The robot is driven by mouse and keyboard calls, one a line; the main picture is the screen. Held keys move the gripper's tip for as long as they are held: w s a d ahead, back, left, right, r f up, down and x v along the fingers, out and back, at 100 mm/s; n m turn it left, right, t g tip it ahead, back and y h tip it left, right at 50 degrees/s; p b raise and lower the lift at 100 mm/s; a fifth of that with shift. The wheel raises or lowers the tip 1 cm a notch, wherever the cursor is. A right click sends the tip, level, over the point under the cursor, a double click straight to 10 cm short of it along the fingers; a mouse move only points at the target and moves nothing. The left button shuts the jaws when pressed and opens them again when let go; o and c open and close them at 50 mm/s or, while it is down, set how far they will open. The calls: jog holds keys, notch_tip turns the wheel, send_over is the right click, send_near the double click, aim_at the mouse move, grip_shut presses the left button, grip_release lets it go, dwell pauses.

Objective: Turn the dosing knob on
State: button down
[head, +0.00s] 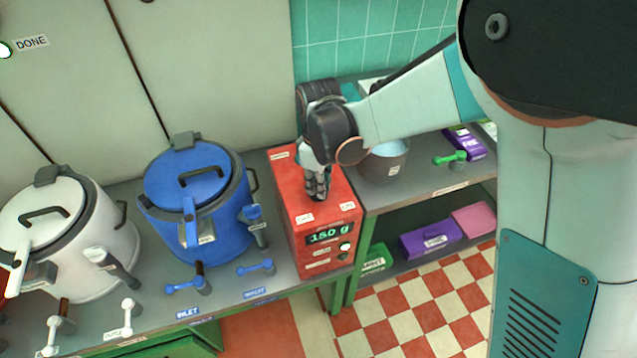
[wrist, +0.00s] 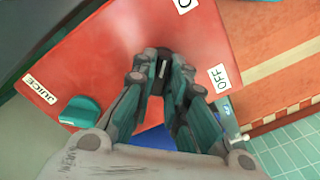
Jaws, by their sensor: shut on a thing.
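The red dosing box (head: 290,208) stands at the right end of the counter, and its display (head: 327,236) reads 150 g. My gripper (head: 318,194) reaches down onto the top of this box. In the wrist view my gripper's fingers (wrist: 160,80) are shut on a small dark knob (wrist: 160,63) with a white mark on it. The fingers hide much of the knob. A white OFF label (wrist: 219,77) lies to the right of the knob, and another label (wrist: 183,4) is cut off at the top edge.
A teal knob (wrist: 80,112) sits beside a JUICE label (wrist: 40,90) on the box. A blue kettle (head: 187,226) and a white kettle (head: 100,265) stand to the left.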

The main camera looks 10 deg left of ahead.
jog(key=c, duration=1.6)
grip_release()
jog(key=shift+r, duration=0.1)
notch_tip(320, 180, up, 12)
